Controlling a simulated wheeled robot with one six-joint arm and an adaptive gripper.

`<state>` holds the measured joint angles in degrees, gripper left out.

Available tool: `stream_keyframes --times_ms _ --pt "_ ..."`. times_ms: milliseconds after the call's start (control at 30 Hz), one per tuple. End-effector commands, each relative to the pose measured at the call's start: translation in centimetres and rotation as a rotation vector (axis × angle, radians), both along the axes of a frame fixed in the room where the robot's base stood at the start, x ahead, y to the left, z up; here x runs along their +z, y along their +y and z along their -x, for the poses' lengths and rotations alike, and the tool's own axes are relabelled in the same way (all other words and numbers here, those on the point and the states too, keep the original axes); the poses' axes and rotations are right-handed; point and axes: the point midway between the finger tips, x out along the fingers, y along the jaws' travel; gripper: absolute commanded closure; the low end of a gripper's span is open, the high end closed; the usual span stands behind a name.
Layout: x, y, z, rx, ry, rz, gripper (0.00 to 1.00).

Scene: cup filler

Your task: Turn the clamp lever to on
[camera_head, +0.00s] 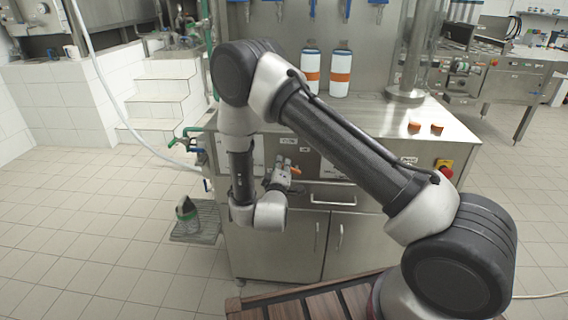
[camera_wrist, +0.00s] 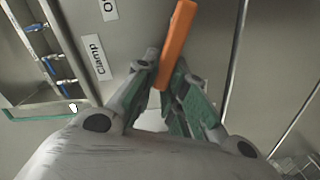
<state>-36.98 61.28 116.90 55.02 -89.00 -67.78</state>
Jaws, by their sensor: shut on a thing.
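The clamp lever is an orange bar (camera_wrist: 178,40) in the wrist view, standing nearly upright in the picture and leaning a little right. My gripper (camera_wrist: 164,84) is shut on its lower end, with a green-padded finger on each side. A white label reading "Clamp" (camera_wrist: 95,57) is on the metal panel to the left of the lever. In the head view my gripper (camera_head: 292,168) is at the cabinet's front panel, with a small orange piece of the lever (camera_head: 296,171) showing at its tips. The lever's pivot is hidden.
The steel filler cabinet (camera_head: 270,250) has handles below the panel. Two bottles with orange bands (camera_head: 311,70) and two orange caps (camera_head: 414,127) stand on its top. A red and yellow knob (camera_head: 444,167) is at the right. Tiled floor (camera_head: 90,240) is open on the left.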

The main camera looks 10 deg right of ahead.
Motion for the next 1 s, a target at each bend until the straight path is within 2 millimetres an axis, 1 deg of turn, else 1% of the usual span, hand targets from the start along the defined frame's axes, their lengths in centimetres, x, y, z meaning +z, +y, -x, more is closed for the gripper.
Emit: stream_keyframes --times_ms 300,500,700,1000 --pt "-1.5 0.4 -0.1 0.002 0.080 0.238 1.00" --pt "-2.0 0.5 -0.1 0.002 0.112 0.337 1.00" --pt "-2.3 0.5 -0.1 0.002 0.131 0.391 1.00" --pt "-2.5 0.5 -0.1 0.002 0.137 0.410 1.00"
